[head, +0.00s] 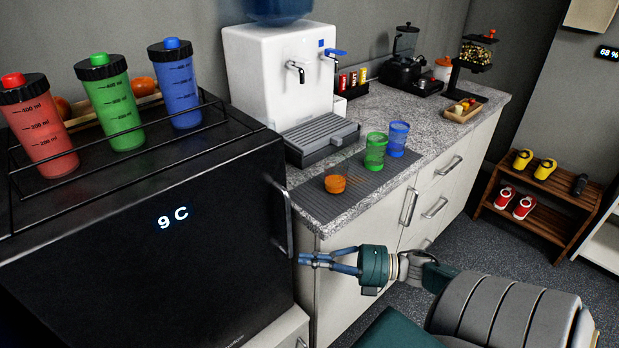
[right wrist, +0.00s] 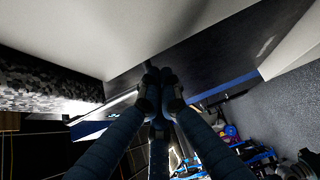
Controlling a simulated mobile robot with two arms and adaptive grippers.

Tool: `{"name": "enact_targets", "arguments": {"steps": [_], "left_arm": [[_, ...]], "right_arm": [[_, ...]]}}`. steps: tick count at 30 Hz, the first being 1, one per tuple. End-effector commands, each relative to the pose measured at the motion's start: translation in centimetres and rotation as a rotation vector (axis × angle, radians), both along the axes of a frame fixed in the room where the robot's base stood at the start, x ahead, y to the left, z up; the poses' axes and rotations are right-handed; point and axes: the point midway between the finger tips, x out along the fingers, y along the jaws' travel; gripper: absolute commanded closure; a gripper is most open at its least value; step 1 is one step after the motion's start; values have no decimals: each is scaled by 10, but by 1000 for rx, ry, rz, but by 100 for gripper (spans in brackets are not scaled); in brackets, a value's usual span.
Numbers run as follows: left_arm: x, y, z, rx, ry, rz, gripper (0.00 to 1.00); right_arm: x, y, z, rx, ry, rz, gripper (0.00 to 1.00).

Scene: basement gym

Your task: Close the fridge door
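The fridge (head: 130,265) is the black box at the left of the head view, with a lit "9 C" on its front. Its handle (head: 281,215) stands upright along the front's right edge. The front looks flush with the top, and I see no clear gap at the door. My right gripper (head: 302,259) is just right of the fridge front, below the handle, pointing left. Its fingers are together and empty; they also show in the right wrist view (right wrist: 160,78), near a dark panel. My left gripper is out of view.
Red, green and blue bottles (head: 116,106) stand in a rack on the fridge. A counter (head: 440,118) to the right bears a water dispenser (head: 272,75) and cups. A shoe rack (head: 535,205) stands at far right. The floor (head: 500,245) before it is clear.

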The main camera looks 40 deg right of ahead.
Motion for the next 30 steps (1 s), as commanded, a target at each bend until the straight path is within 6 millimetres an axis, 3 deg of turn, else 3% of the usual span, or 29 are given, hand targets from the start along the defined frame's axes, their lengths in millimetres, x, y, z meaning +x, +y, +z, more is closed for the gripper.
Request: {"name": "enact_targets", "arguments": {"steps": [17,30], "left_arm": [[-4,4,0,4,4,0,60],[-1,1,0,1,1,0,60]], "right_arm": [[-5,-5,0,-1,1,-1,100],[-72,-58,-1,-2,3,-3,100]]}}
